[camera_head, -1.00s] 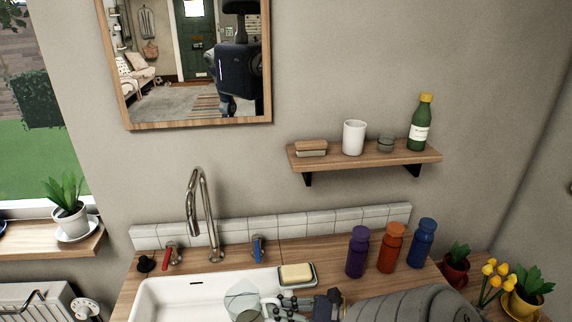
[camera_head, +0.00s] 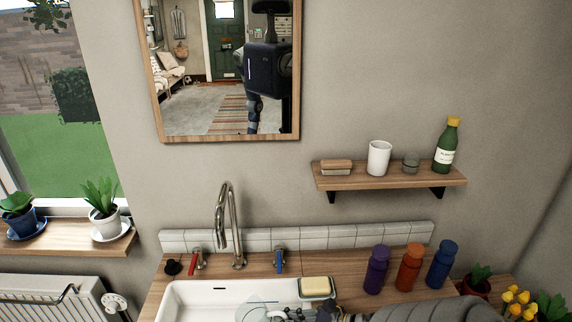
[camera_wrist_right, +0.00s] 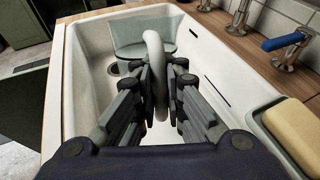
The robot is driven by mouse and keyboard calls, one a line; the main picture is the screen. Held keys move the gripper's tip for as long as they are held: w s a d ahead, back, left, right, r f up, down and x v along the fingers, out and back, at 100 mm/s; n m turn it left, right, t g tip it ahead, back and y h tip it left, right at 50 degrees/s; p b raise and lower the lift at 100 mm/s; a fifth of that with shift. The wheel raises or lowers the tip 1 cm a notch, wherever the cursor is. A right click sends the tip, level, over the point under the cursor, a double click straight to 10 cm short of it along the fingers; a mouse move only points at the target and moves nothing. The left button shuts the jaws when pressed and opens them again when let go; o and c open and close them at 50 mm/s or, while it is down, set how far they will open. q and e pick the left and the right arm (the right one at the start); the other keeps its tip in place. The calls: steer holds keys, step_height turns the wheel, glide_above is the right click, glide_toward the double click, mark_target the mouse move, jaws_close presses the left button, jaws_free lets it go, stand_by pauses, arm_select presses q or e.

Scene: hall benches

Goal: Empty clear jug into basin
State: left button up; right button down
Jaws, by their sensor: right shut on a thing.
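The clear jug (camera_wrist_right: 128,42) is see-through, with a pale curved handle. My right gripper (camera_wrist_right: 157,90) is shut on the handle, and the jug is over the white basin (camera_wrist_right: 82,95). In the head view the jug (camera_head: 250,307) shows at the bottom edge, left of my right gripper (camera_head: 290,316), over the basin (camera_head: 195,292). Whether liquid is in the jug, and its exact tilt, I cannot tell. The basin's drain shows beside the fingers in the wrist view. My left gripper is not in view.
A chrome tap (camera_head: 230,225) stands behind the basin between a red lever (camera_head: 196,259) and a blue lever (camera_head: 279,262). A soap bar (camera_head: 316,285) lies in a dish at the right rim. Purple (camera_head: 376,270), orange (camera_head: 409,268) and blue (camera_head: 442,265) bottles stand farther right.

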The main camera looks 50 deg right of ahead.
mark_target(281, 311)
steer(key=shift+w+f+g+h+p, duration=0.1)
steer(key=shift+f+g+h+p, duration=0.2)
steer(key=shift+g+p, duration=0.85)
steer(key=shift+w+a+f+g+h+p, duration=0.15)
steer(key=shift+f+g+h+p, duration=0.3)
steer(key=shift+p, duration=0.45)
steer(key=shift+w+r+g+p, duration=0.2)
steer(key=shift+r+g+p, duration=0.2)
steer(key=shift+r+p, duration=0.2)
steer(key=shift+w+a+r+n+g+h, duration=0.15)
steer(key=shift+r+n+g+h, duration=0.15)
steer(key=shift+r+g, duration=0.15)
steer(key=shift+w+a+r+g, duration=0.1)
steer(key=shift+w+r+g, duration=0.15)
steer(key=shift+r, duration=0.05)
steer(key=r+g+b, duration=0.1)
steer(key=b, duration=0.1)
steer(key=shift+w+a+h+b, duration=0.15)
steer(key=shift+w+h+b, duration=0.2)
steer(key=shift+w, duration=0.05)
steer(key=shift+r, duration=0.1)
